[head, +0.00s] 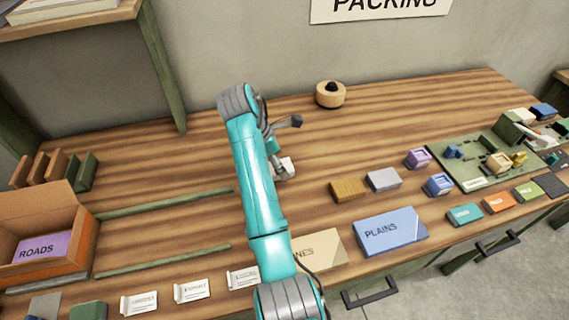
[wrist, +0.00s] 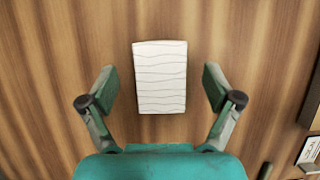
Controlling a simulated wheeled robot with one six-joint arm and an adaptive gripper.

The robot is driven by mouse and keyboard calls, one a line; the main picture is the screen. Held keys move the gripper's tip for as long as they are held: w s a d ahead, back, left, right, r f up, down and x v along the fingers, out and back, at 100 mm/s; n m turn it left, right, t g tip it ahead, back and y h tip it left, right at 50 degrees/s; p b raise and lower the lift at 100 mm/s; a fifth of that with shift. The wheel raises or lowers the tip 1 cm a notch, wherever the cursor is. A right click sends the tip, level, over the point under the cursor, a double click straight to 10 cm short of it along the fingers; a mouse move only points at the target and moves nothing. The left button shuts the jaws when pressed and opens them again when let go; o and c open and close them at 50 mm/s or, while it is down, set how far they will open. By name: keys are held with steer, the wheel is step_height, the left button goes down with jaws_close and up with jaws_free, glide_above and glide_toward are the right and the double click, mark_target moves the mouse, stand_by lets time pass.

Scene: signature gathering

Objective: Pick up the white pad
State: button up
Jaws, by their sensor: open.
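The white pad (wrist: 161,77) is a small upright rectangle with thin wavy lines across it, lying on the wooden table. In the wrist view it sits between and slightly ahead of the fingers of my gripper (wrist: 160,88), with a gap on each side. My gripper is open and empty. In the head view the pad (head: 287,167) shows only in part beside my teal arm, near the middle of the table, and my arm hides most of the gripper.
A yellow block (head: 348,189) and a grey block (head: 384,179) lie to the right. A round wooden item (head: 330,95) stands at the back. A blue PLAINS box (head: 391,232) lies at the front. A cardboard box (head: 57,232) stands at left. The table behind the pad is clear.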

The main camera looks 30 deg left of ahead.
steer(key=shift+x, duration=0.8)
steer(key=c, duration=1)
